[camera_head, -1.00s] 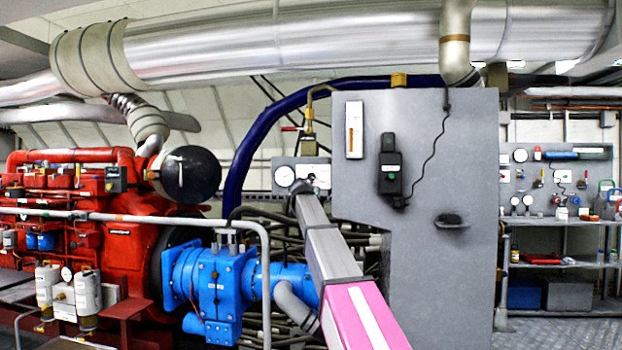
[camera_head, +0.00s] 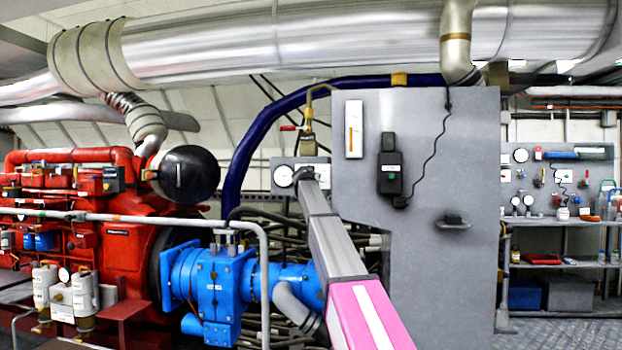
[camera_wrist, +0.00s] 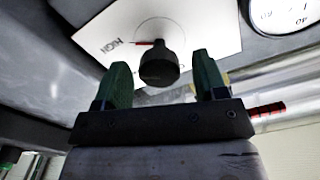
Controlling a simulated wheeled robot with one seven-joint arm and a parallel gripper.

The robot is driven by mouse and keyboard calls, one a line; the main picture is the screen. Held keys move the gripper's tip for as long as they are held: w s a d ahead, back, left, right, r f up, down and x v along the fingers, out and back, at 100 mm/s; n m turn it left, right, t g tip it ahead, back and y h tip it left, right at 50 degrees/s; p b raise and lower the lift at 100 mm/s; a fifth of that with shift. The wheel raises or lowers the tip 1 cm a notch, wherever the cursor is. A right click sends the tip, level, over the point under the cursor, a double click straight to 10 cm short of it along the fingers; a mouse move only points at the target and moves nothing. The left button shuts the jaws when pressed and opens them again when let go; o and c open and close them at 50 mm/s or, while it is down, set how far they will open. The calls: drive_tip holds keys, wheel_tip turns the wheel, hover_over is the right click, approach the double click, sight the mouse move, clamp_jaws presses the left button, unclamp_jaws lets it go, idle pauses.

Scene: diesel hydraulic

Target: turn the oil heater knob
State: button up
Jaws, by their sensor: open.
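The oil heater knob (camera_wrist: 158,66) is a dark round knob on a white label plate (camera_wrist: 205,30) marked HIGH, with a red pointer line beside it. In the wrist view my gripper (camera_wrist: 165,82) has its two green fingers apart, one on each side of the knob, with gaps visible between them and it. I cannot tell how far the fingertips reach along the knob. In the head view my arm's end (camera_head: 305,176) is at the small grey gauge panel (camera_head: 283,163), and it hides the knob there.
A round gauge (camera_wrist: 283,14) sits to the right of the knob plate. A large grey cabinet (camera_head: 440,150) stands just right of my arm. A blue pump (camera_head: 208,285) and a metal railing (camera_head: 150,217) are at left. A big silver pipe (camera_head: 340,35) runs overhead.

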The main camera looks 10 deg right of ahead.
drive_tip(key=shift+w+d, duration=0.2)
drive_tip(key=shift+w, duration=0.4)
drive_tip(key=c, duration=0.9)
